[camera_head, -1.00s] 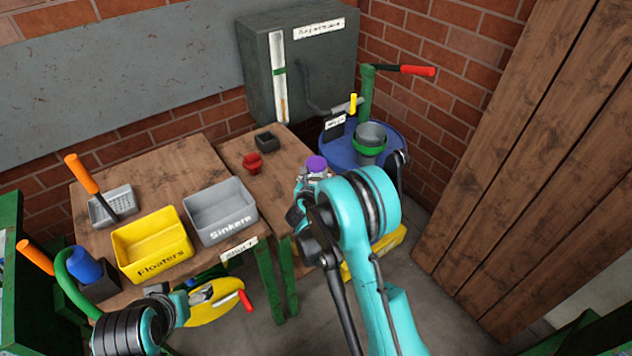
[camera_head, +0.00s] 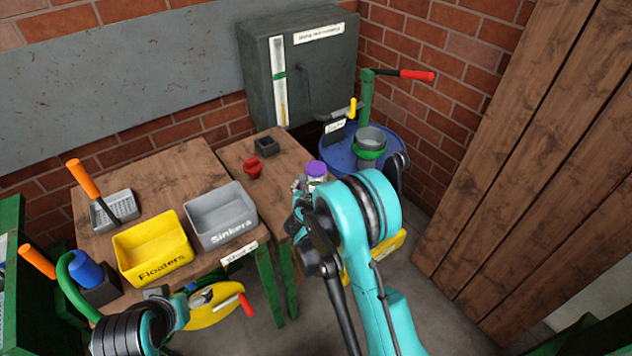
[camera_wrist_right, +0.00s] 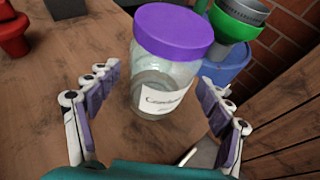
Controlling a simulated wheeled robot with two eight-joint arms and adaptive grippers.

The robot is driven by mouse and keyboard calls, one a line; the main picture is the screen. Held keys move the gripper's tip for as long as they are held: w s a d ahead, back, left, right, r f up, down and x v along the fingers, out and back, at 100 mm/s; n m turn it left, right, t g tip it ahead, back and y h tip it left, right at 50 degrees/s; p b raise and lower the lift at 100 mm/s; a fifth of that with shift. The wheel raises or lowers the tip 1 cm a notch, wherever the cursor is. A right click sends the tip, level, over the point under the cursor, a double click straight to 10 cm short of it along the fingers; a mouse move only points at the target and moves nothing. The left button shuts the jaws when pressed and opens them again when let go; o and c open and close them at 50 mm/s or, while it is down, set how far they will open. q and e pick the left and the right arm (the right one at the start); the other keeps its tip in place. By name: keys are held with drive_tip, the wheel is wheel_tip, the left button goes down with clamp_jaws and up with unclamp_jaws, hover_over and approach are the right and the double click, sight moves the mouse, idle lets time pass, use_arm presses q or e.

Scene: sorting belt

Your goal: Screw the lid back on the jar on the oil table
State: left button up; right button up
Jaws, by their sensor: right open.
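A clear glass jar (camera_wrist_right: 160,88) with a white label stands upright on the wooden oil table (camera_head: 283,152). A purple lid (camera_wrist_right: 174,32) sits on its mouth; I cannot tell how tightly. The lid also shows in the head view (camera_head: 317,168), while my right arm hides most of the jar. My right gripper (camera_wrist_right: 158,82) is open, with one finger on each side of the jar's lower part and gaps visible between. My left gripper (camera_head: 186,297) is low at the left, in front of the left table and far from the jar; its fingers are unclear.
A red knob-like object (camera_head: 253,168) and a dark square block (camera_head: 266,146) stand on the oil table. A blue drum (camera_head: 341,160) with a grey-green container (camera_head: 369,145) is close to its right. Yellow (camera_head: 151,250) and grey (camera_head: 220,215) bins fill the left table's front.

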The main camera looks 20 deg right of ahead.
drive_tip(key=p+v, duration=0.2)
drive_tip(key=v, duration=0.7)
drive_tip(key=shift+s+r, duration=0.25)
drive_tip(key=shift+s, duration=0.05)
drive_tip(key=shift+a+r, duration=0.1)
drive_tip(key=shift+a, duration=0.05)
wheel_tip(320, 180, up, 17)
drive_tip(key=w+a+n+t+y, duration=0.1)
drive_tip(key=a+n+t+y, duration=0.3)
drive_tip(key=n, duration=0.6)
drive_tip(key=s+a+r+n+t+y, duration=0.1)
drive_tip(key=s+a+r+n+y, duration=0.25)
drive_tip(key=r+n, duration=0.6)
drive_tip(key=s+d+f+n+g+h, duration=0.1)
drive_tip(key=s+d+f+n+g, duration=0.3)
drive_tip(key=s+f+n, duration=0.4)
drive_tip(key=s+d+f+n+g, duration=0.5)
drive_tip(key=s+n, duration=0.8)
drive_tip(key=s, duration=0.3)
wheel_tip(320, 180, down, 3)
drive_tip(key=shift+s+d+r+g+h, duration=0.1)
drive_tip(key=shift+s+d+g+h, duration=0.2)
drive_tip(key=shift+g, duration=0.4)
